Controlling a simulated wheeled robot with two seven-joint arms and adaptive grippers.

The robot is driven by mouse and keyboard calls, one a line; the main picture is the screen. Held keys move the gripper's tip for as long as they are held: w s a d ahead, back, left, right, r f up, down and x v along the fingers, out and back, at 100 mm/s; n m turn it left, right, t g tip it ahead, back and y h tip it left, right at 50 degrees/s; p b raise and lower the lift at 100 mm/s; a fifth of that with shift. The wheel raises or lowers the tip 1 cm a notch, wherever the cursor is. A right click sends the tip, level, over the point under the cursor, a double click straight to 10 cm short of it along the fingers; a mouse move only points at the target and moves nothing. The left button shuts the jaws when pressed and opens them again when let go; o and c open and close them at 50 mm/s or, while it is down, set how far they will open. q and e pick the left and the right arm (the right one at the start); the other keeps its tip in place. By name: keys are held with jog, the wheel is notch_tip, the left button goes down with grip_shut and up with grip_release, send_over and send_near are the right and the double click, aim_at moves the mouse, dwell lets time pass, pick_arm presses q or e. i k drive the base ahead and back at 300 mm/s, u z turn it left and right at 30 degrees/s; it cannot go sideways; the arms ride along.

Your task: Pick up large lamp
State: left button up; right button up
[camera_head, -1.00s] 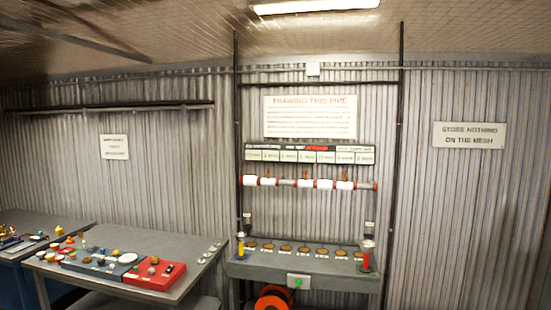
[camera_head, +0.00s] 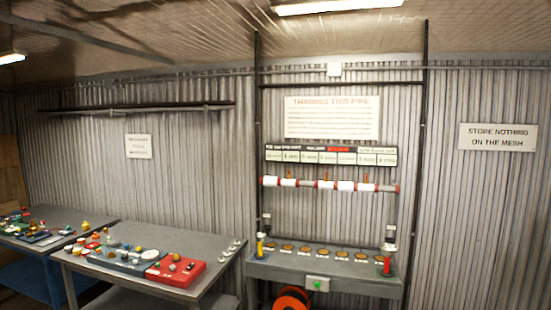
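A red cylinder with a silver-grey top (camera_head: 387,262) stands upright at the right end of the grey bench below the pipe. It looks like a lamp or torch and may be the large lamp, but I cannot tell for sure. A slimmer yellow cylinder with a pale top (camera_head: 260,246) stands upright at the bench's left end. Neither of my grippers is in view.
The grey bench (camera_head: 290,262) holds a row of brown discs and has a green button box (camera_head: 317,284) on its front. An orange reel (camera_head: 292,298) is below. A table (camera_head: 215,278) with coloured trays stands left, and another table (camera_head: 100,218) lies farther left.

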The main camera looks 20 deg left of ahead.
aim_at(388, 250)
jog(key=u, duration=0.2)
jog(key=i, duration=2)
jog(key=z, duration=0.55)
jog(key=i, duration=1.25)
jog(key=z, duration=0.45)
